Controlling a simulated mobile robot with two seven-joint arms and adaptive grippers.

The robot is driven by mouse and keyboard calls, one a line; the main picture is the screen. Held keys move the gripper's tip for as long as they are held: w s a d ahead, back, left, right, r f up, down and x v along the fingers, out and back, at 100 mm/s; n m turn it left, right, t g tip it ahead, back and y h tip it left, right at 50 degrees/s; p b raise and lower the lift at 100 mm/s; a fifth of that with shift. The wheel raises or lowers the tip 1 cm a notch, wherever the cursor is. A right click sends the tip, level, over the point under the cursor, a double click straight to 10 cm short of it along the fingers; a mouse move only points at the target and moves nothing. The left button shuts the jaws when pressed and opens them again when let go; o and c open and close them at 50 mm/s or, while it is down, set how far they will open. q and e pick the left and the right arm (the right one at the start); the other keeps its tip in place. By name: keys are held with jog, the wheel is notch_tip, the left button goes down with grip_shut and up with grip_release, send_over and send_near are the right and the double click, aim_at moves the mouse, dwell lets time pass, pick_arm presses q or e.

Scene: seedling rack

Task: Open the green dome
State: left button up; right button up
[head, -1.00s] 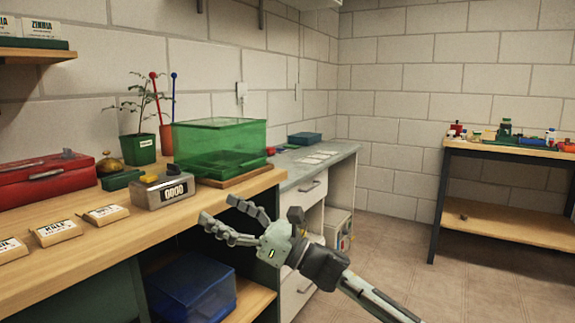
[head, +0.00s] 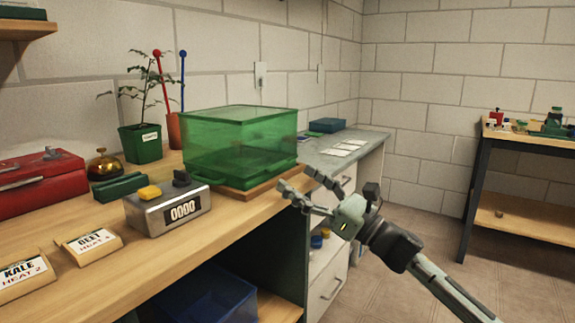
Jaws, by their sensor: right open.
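The green dome (head: 240,145) is a see-through green box with a flat top. It sits shut on a wooden board (head: 262,187) near the front edge of the workbench. A green ledge or handle shows low on its front. My right gripper (head: 296,178) is open and empty, with its fingers pointing left and up. Its fingertips are just right of the dome's front right corner, by the board's end; I cannot tell whether they touch anything. My left gripper is out of view.
A grey timer box (head: 168,209) with a "0000" display stands left of the dome on the wooden workbench (head: 140,263). A potted seedling (head: 140,143) and a red pot (head: 174,130) stand behind. A grey counter (head: 345,150) lies to the right. Open floor lies beyond my right arm.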

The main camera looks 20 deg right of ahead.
aim_at(280, 166)
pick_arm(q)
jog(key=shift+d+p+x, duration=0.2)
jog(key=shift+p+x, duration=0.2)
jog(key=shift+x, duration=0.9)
pick_arm(e)
jog(key=shift+x, duration=2.2)
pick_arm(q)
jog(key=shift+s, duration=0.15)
pick_arm(e)
jog(key=shift+c, duration=0.6)
